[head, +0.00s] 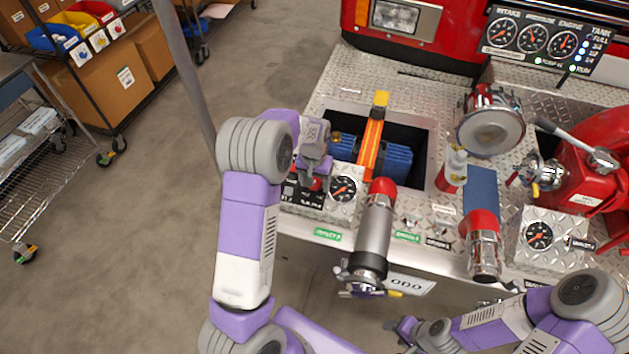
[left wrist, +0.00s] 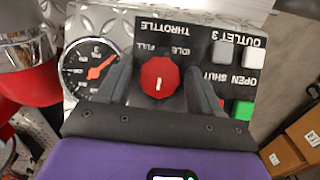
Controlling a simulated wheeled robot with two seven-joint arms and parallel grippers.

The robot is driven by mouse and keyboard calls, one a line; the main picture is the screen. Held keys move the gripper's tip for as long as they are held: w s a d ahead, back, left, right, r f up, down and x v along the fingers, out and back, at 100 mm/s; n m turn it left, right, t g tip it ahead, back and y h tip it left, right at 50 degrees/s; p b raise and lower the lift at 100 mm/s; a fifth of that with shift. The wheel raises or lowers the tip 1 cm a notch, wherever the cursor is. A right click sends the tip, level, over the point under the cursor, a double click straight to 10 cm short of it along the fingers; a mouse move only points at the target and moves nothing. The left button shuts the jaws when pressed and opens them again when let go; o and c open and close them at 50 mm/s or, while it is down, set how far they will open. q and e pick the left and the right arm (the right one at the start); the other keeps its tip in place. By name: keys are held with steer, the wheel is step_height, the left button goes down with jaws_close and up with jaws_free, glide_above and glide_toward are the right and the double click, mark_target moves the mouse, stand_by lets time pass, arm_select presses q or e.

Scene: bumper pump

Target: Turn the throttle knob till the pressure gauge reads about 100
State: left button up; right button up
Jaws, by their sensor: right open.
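The round red throttle knob (left wrist: 158,78) sits on a black panel, its white mark near vertical, between the printed FULL and IDLE. My left gripper (left wrist: 160,82) has one finger on each side of it, with thin gaps visible. In the head view my left gripper (head: 316,172) reaches down over the panel and mostly hides the knob. A round gauge (left wrist: 88,68) with an orange needle is beside the knob; it also shows in the head view (head: 343,188). Its figures are too small to read. My right gripper (head: 394,327) is open and empty, low in front of the pump.
A display (head: 533,39) with intake, discharge and engine dials stands at the back right. Another gauge (head: 538,235) is at the right.

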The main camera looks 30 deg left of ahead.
arm_select(q)
steer(key=c, duration=0.9)
steer(key=shift+o, duration=0.2)
steer(key=shift+n+h, duration=0.6)
steer(key=shift+n, duration=0.4)
steer(key=o, duration=1.1)
steer(key=shift+c, duration=0.2)
steer(key=r, duration=0.2)
steer(key=r+p, duration=0.1)
steer(key=r, duration=0.2)
steer(key=a+r, duration=0.1)
steer(key=r, duration=0.1)
steer(key=shift+s+r, duration=0.15)
steer(key=shift+r, duration=0.15)
